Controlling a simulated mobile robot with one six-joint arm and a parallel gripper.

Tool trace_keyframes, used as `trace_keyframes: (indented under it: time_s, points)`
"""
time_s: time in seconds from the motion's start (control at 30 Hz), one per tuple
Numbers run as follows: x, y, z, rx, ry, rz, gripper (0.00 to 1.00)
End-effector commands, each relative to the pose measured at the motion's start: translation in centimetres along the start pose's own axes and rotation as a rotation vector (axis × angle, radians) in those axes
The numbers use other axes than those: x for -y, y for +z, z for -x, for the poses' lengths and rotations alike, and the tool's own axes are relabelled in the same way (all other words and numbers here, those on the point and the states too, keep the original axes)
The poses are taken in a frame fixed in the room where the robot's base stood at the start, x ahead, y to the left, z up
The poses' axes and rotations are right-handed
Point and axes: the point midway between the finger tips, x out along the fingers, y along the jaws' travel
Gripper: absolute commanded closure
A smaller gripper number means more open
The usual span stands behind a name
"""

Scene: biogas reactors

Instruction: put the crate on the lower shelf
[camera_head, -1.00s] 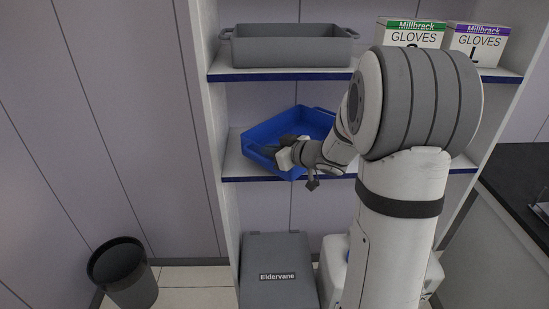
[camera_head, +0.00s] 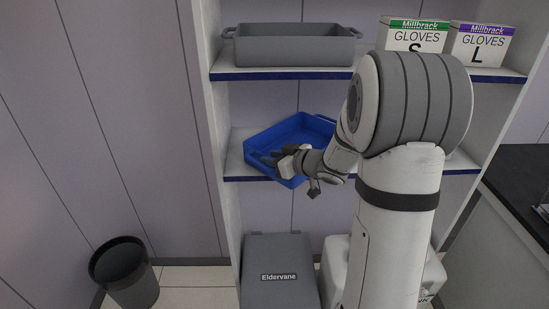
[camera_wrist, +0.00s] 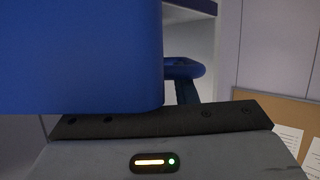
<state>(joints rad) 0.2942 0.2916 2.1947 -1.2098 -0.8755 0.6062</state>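The blue crate (camera_head: 297,126) is at the lower shelf (camera_head: 236,165) in the head view, turned at an angle, with its near corner past the shelf's front edge. My gripper (camera_head: 276,158) is at the crate's near left side and appears shut on its wall; the fingertips are partly hidden. In the wrist view the crate (camera_wrist: 80,55) fills the upper left, close to the gripper, with a blue handle-like part beyond it. I cannot tell whether the crate's bottom rests fully on the shelf.
A grey crate (camera_head: 295,51) and two glove boxes (camera_head: 414,36) (camera_head: 482,46) stand on the upper shelf (camera_head: 280,74). A grey Eldervane box (camera_head: 279,262) and a white container are below. A black bin (camera_head: 125,272) stands at left. A dark counter (camera_head: 520,185) is at right.

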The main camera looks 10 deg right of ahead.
Motion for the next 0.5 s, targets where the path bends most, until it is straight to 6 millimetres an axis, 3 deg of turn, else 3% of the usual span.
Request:
trace_keyframes:
  time_s: [0.23,0.5]
  points:
    - [0.0,-0.3,1.1,0.000,0.001,0.002,0.74]
    - [-0.1,-0.3,6.8,0.000,0.005,0.000,0.74]
